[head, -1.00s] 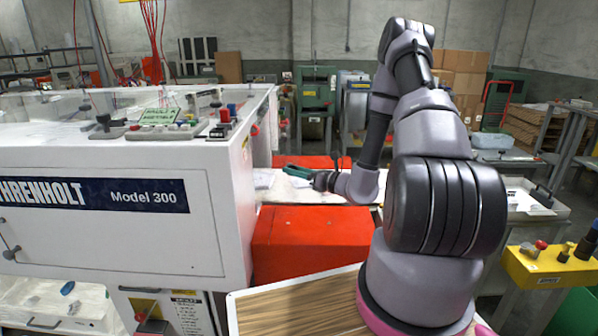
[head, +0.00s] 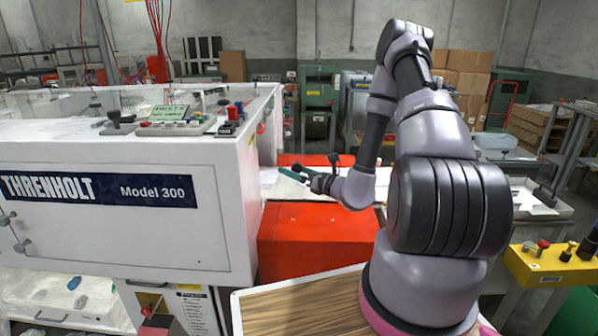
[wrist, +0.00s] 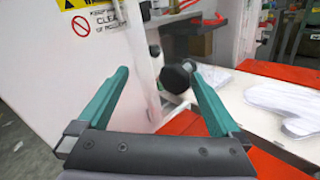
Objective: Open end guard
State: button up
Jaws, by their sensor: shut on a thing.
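The end guard (wrist: 75,75) appears to be the white panel with warning labels on the left of the wrist view, at the end of the white machine. A round black knob (wrist: 178,77) stands out near its edge. My gripper (wrist: 161,72) has teal fingers on either side of the panel's edge, the right one close by the knob. It is shut on the guard at the knob; the exact contact is hard to see. In the head view my gripper (head: 292,174) is small and reaches to the machine's right end, and the guard cannot be made out clearly.
The white machine (head: 100,240) fills the left. A red box (head: 315,235) stands beside it, below my arm. A wood-topped surface (head: 300,305) is in front. A yellow control box (head: 550,265) is at right. Whitish flat pieces (wrist: 280,98) lie beyond my gripper.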

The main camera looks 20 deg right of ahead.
jog(key=v, duration=1.1)
dwell(0.3)
jog(key=s+a+r+n+g+y, duration=0.2)
jog(key=s+a+r+n+g, duration=0.45)
jog(key=r+n, duration=0.3)
jog(key=s+a+r+n+g+y, duration=0.2)
jog(key=s+a+r+n+g, duration=0.35)
jog(key=r+n+g, duration=0.35)
jog(key=s+d+r+n+t+h, duration=0.3)
jog(key=d+r+n+h, duration=0.1)
jog(key=r, duration=0.3)
jog(key=s+d+r+n+t+h, duration=0.3)
jog(key=s+r+n+t+h, duration=0.1)
jog(key=r+n+h, duration=0.2)
jog(key=shift+d+r+h, duration=0.35)
jog(key=shift+r+h, duration=0.25)
jog(key=shift+h, duration=0.2)
